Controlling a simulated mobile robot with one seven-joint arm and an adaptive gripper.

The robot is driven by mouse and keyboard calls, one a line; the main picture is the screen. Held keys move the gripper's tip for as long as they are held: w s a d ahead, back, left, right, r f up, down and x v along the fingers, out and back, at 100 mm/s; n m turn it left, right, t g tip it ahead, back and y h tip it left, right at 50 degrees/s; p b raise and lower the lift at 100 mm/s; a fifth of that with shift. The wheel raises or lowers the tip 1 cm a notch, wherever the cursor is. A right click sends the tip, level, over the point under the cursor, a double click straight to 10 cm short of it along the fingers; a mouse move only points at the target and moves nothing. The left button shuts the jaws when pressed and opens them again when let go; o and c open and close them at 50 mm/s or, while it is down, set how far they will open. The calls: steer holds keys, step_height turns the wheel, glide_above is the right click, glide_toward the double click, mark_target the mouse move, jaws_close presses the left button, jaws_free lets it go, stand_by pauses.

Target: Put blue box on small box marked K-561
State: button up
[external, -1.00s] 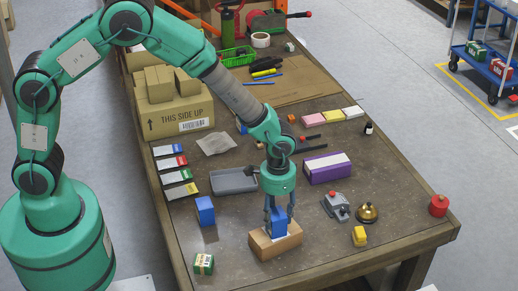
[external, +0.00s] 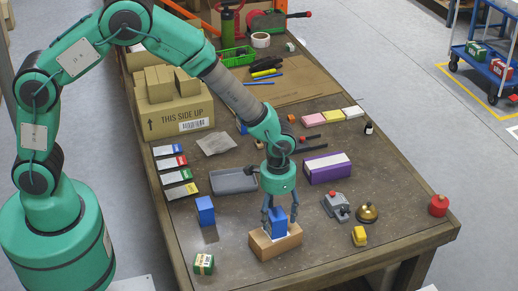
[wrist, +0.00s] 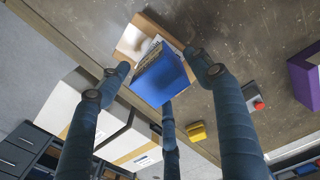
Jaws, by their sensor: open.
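A blue box (external: 279,222) stands upright on top of a small brown box (external: 275,243) near the table's front edge. In the wrist view the blue box (wrist: 163,76) rests on the brown box (wrist: 130,42), between my spread fingers. My gripper (external: 279,212) is open around the upper part of the blue box, with visible space beside it. No K-561 mark can be read on the brown box. A second blue box (external: 205,211) stands on the table to the left.
A green-and-white box (external: 203,264) stands at the front left. A grey tray (external: 234,181) lies behind. A purple box (external: 327,168), a grey switch box (external: 335,206), a brass bell (external: 367,212) and a yellow item (external: 360,236) are to the right.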

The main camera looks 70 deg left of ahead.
step_height(320, 180, up, 12)
steer(key=p, duration=0.1)
stand_by(0.5)
stand_by(0.5)
steer(key=s+a+r+t, duration=0.1)
steer(key=s+a+r, duration=0.1)
steer(key=s+r, duration=0.35)
steer(key=s+a+r+t, duration=0.1)
steer(key=s+a+r, duration=0.2)
steer(key=r, duration=0.5)
steer(key=s+a+r, duration=0.2)
steer(key=s+r, duration=0.2)
steer(key=r, duration=0.3)
steer(key=s+a+r+t, duration=0.1)
steer(key=s+a+r, duration=0.1)
steer(key=s, duration=0.5)
steer(key=s+a+r+t, duration=0.1)
steer(key=s+a+r, duration=0.1)
steer(key=s, duration=0.6)
steer(key=s+a+r+t, duration=0.1)
steer(key=s+a+r, duration=0.1)
steer(key=s+r, duration=0.2)
steer(key=s, duration=0.3)
steer(key=shift+s+a+r+t, duration=0.15)
steer(key=shift+s+a+t, duration=0.1)
steer(key=shift+s+t, duration=0.1)
